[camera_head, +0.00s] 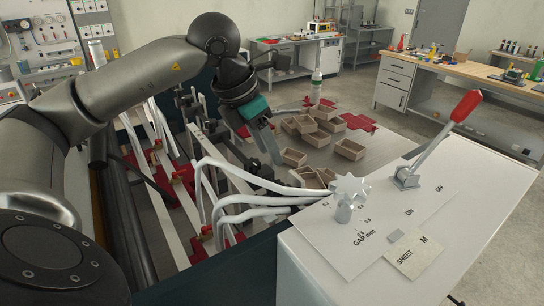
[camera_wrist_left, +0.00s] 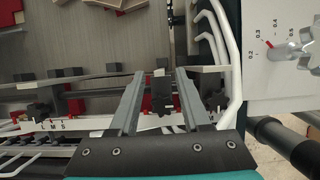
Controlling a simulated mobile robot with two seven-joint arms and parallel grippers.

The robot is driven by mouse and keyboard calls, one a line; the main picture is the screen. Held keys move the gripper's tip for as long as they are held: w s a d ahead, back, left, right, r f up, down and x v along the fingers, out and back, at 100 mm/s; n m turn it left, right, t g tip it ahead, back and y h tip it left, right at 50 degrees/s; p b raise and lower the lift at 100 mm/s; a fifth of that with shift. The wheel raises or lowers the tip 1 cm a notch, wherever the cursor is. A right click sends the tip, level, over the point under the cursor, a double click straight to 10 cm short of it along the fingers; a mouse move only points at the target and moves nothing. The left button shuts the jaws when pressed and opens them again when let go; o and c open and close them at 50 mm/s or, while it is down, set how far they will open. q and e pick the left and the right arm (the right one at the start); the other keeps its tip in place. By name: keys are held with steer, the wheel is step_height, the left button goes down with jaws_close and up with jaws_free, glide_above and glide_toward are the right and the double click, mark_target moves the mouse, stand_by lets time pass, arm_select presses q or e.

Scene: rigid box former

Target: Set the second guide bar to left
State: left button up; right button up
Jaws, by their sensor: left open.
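The box former's guide bars are pale strips in the head view, one of them (camera_head: 139,152) left of my gripper. I cannot tell which one is the second. In the left wrist view, a white bar (camera_wrist_left: 85,124) carries the letters L, M and S near its left end. My left gripper (camera_head: 268,150) points down over the machine, its fingers apart. In the left wrist view the gripper (camera_wrist_left: 160,76) has a black upright block (camera_wrist_left: 161,94) showing between its fingers. I cannot tell whether either finger touches it. My right gripper is out of view.
Bent white tubes (camera_head: 250,200) run close beside the gripper to the white control panel (camera_head: 440,205), which has a star-shaped knob (camera_head: 349,190) and a red-handled lever (camera_head: 465,107). Several open cardboard boxes (camera_head: 350,149) sit on the outfeed table (camera_head: 385,148) beyond. Red clamps (camera_head: 183,175) stand among the bars.

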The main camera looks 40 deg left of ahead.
arm_select(q)
steer(key=shift+x, duration=1.4)
steer(key=shift+c, duration=0.3)
jaws_close()
